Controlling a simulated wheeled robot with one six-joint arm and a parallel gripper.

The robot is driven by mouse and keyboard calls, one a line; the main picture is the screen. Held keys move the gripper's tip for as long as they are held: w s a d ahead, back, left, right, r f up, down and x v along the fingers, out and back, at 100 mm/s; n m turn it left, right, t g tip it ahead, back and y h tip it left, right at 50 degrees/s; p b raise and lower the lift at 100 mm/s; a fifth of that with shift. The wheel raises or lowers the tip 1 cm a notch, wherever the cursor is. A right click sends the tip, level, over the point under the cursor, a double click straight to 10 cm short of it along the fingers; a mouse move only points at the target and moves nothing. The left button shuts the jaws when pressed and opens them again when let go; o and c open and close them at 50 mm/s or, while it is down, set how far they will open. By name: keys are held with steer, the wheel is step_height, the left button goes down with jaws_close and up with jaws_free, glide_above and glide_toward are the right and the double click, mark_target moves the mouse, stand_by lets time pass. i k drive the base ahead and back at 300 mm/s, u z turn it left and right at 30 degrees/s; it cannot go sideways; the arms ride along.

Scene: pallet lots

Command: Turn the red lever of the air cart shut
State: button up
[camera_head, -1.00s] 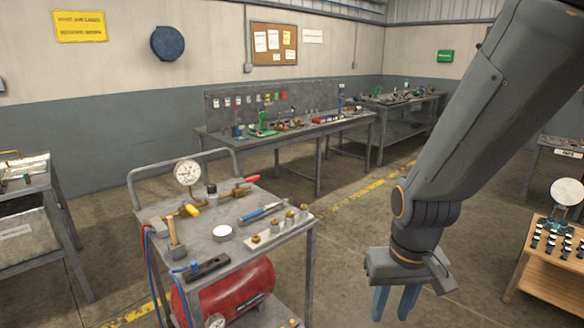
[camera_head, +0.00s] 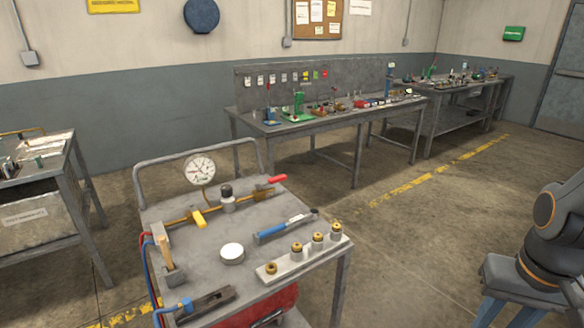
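The air cart (camera_head: 208,245) stands at the lower left centre, a grey-topped cart with a push handle. A brass pipe on its top carries a yellow lever (camera_head: 198,218) and, at its right end, a red lever (camera_head: 278,179). The red lever points right, roughly in line with the pipe. A round dial gauge (camera_head: 199,168) stands at the pipe's back. My gripper (camera_head: 503,314) is at the lower right, well apart from the cart. Its blue fingers are spread with a gap and hold nothing visible; their tips are cut off by the frame's lower edge.
On the cart top lie a blue-handled tool (camera_head: 283,227), a white round tin (camera_head: 232,252), a plate with several brass fittings (camera_head: 302,259) and a wooden-handled tool (camera_head: 169,256). A workbench (camera_head: 340,120) stands behind. The floor right of the cart is clear.

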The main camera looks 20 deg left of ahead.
mark_target(276, 180)
steer(key=u, duration=0.25)
steer(key=i, duration=0.7)
steer(key=u, duration=0.85)
steer(key=i, duration=0.45)
steer(key=u, duration=0.4)
